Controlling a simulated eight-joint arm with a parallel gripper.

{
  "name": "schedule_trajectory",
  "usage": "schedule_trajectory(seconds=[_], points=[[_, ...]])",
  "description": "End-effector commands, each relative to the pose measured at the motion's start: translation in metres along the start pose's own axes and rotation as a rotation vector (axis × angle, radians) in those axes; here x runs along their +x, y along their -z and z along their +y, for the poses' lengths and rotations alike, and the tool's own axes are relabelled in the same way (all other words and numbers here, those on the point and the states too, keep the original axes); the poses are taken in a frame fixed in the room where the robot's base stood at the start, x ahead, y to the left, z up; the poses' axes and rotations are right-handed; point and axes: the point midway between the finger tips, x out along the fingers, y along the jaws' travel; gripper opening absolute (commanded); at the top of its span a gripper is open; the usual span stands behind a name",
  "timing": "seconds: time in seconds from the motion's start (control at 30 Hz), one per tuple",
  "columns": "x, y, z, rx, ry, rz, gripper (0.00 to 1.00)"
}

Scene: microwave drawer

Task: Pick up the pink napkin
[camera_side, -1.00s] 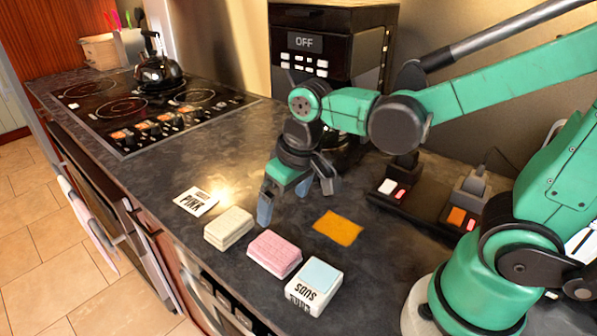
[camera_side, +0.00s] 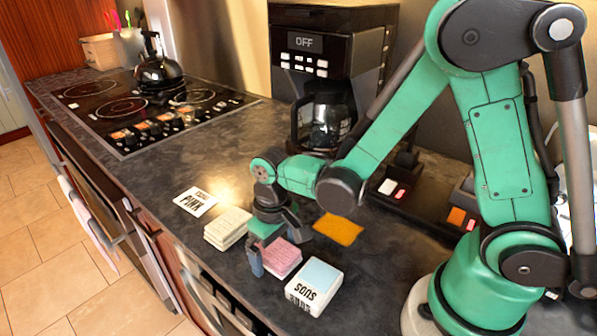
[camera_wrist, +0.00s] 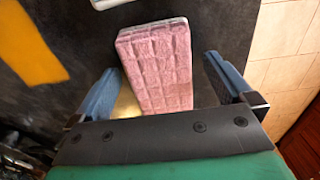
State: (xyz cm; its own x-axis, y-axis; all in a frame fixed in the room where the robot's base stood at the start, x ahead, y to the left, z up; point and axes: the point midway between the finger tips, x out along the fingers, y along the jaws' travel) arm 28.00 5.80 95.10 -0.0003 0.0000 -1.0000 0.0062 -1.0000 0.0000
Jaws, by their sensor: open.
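The pink napkin (camera_side: 282,259) is a folded, quilted stack lying on the dark counter, between a cream napkin stack and a white box. My gripper (camera_side: 276,256) is low over it in the side view, with its fingers open around the far-left part of the stack. In the wrist view the pink napkin (camera_wrist: 158,65) extends up from between the two blue-grey fingers of my gripper (camera_wrist: 170,88). Gaps show between the napkin and both fingers. The side view hides part of the napkin behind the gripper.
A cream napkin stack (camera_side: 228,228) and a card reading PINK (camera_side: 196,201) lie to the left. A white box marked SUDS (camera_side: 314,284) is close on the right. An orange cloth (camera_side: 338,229) lies behind. A coffee maker (camera_side: 325,60) stands at the back.

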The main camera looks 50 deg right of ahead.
Motion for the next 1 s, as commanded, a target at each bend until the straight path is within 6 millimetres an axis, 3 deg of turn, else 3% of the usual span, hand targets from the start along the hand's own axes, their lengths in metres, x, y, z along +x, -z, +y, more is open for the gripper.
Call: schedule_trajectory(seconds=[0.3,0.37,0.6,0.63,1.0], points=[[0.0025,0.0000,0.0001,0.000,0.000,0.000,1.00],[0.0025,0.0000,0.0000,0.000,0.000,0.000,0.86],[0.0024,0.0000,0.0001,0.000,0.000,0.000,0.18],[0.0024,0.0000,0.0001,0.000,0.000,0.000,0.13],[-0.0032,0.0001,0.0000,0.000,0.000,0.000,0.12]])
